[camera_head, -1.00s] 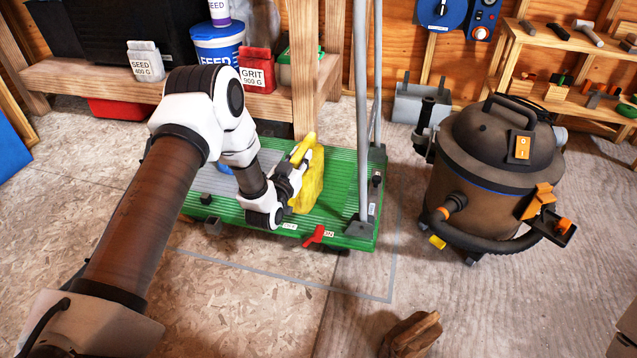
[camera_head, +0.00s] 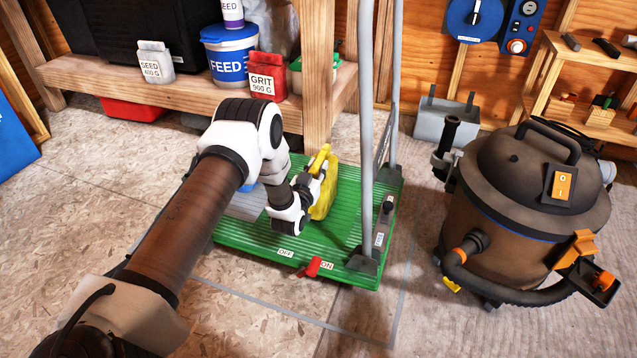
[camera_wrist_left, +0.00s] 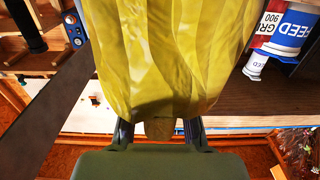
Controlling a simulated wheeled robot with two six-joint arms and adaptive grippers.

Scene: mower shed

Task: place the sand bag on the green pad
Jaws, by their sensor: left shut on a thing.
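The yellow sand bag (camera_head: 325,195) is upright in my left gripper (camera_head: 312,182), over the green ribbed pad (camera_head: 345,232). I cannot tell whether the bag's bottom touches the pad. In the left wrist view the bag (camera_wrist_left: 165,60) fills the middle, and my left gripper (camera_wrist_left: 160,132) is shut on its narrow end. My left arm hides part of the pad's left side. The pad has OFF and ON labels and a red lever (camera_head: 313,266) on its front edge. My right gripper is not in view.
Grey upright poles (camera_head: 366,130) rise from the pad's right side, close to the bag. A brown shop vacuum (camera_head: 515,210) stands to the right. A wooden shelf (camera_head: 190,95) with feed and grit containers is behind. Floor in front of the pad is clear.

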